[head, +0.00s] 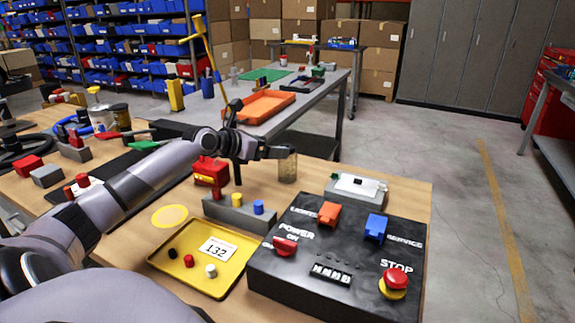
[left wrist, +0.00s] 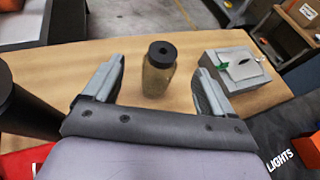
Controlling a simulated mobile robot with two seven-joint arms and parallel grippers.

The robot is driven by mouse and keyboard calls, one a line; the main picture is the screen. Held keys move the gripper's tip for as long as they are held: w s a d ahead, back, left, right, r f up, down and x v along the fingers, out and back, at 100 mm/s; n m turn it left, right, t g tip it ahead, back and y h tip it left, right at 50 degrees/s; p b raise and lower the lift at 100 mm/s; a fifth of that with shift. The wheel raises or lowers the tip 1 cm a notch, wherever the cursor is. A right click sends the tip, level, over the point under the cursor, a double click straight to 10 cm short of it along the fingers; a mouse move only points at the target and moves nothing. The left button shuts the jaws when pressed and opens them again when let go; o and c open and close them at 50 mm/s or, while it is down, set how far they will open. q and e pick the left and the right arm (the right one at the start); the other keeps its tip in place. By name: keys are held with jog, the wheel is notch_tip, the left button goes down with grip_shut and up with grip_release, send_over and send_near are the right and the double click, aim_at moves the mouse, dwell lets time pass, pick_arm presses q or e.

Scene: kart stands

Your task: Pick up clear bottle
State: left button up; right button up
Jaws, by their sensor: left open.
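The clear bottle (left wrist: 157,82) stands upright on the wooden table, with a black cap and a brownish see-through body. It lies between and just ahead of the two fingers of my left gripper (left wrist: 158,88), which is open, with a gap on each side. In the head view the bottle (head: 288,168) stands near the table's far edge, its top partly hidden by my left gripper (head: 276,151). My right gripper is not in view.
A grey box (left wrist: 237,68) with a green part stands right of the bottle. A black control panel (head: 340,250), a yellow tray (head: 185,262) and a grey block with coloured pegs (head: 240,214) lie nearer. A grey workbench (head: 318,92) stands behind.

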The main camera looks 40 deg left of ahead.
aim_at(287, 146)
pick_arm(q)
jog(key=shift+x, duration=3.5)
jog(key=shift+d, duration=0.15)
jog(key=shift+s, duration=0.1)
jog(key=c, duration=1.1)
